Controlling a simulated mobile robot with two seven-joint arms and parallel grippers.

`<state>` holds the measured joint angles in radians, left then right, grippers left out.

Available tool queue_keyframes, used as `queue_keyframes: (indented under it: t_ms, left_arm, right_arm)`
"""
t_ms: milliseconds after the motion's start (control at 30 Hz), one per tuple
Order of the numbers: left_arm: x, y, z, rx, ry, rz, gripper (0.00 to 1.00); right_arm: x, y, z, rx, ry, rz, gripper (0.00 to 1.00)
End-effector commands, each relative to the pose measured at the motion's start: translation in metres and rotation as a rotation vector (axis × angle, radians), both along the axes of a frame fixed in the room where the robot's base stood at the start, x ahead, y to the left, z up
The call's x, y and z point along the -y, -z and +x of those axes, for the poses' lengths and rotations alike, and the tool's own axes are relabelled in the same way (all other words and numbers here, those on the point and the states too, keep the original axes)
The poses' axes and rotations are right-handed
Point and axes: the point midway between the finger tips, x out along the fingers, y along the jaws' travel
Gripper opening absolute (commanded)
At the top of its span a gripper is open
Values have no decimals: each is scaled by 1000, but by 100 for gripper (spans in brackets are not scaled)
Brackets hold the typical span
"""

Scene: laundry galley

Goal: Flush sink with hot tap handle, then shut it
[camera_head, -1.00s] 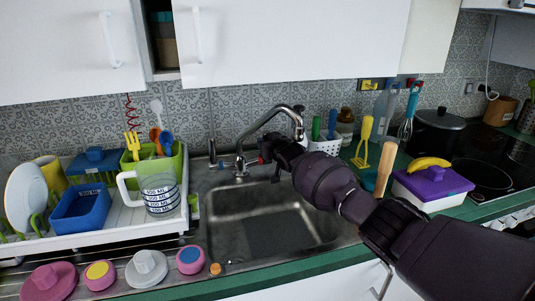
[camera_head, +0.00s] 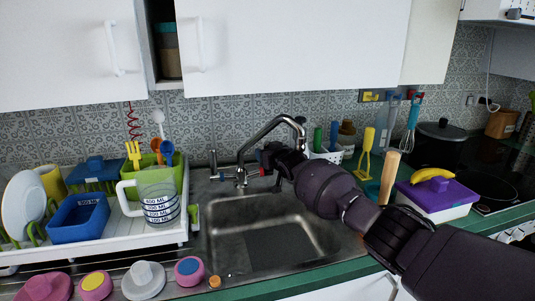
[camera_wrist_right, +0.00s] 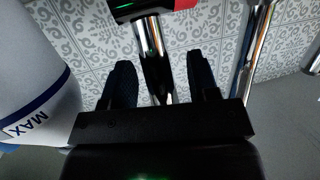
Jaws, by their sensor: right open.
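The chrome tap (camera_head: 241,172) stands behind the steel sink (camera_head: 222,240), its curved spout over the basin. No water stream shows. A small blue part is on the tap's left side and a red part (camera_head: 262,160) on its right. My right gripper (camera_head: 270,157) is at that red part. In the right wrist view the gripper (camera_wrist_right: 162,85) is open, with a finger on each side of a chrome stem (camera_wrist_right: 153,55). A dark piece with a red end (camera_wrist_right: 184,4) lies above the stem. Whether the fingers touch the stem is unclear. My left gripper is not in view.
A drying rack (camera_head: 125,228) with a measuring jug (camera_head: 158,198) stands left of the sink. A white utensil basket (camera_head: 325,155) and a purple-lidded box (camera_head: 437,197) stand right. In the right wrist view a white rounded object marked MAX (camera_wrist_right: 35,85) is close at left.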

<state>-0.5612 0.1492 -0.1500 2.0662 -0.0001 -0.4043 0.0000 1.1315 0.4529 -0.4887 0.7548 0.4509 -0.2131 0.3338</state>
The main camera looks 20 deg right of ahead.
Motion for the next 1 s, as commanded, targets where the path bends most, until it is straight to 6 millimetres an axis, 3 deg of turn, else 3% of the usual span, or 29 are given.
queue_keyframes:
  t_ms: [267, 600, 1000]
  left_arm:
    - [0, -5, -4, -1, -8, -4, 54]
    - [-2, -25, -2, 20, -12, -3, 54]
    - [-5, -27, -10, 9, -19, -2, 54]
  right_arm:
    - [1, -4, -8, 0, 0, 0, 55]
    - [9, -14, -44, 3, -1, 2, 55]
    - [14, -15, -71, 1, 0, 0, 55]
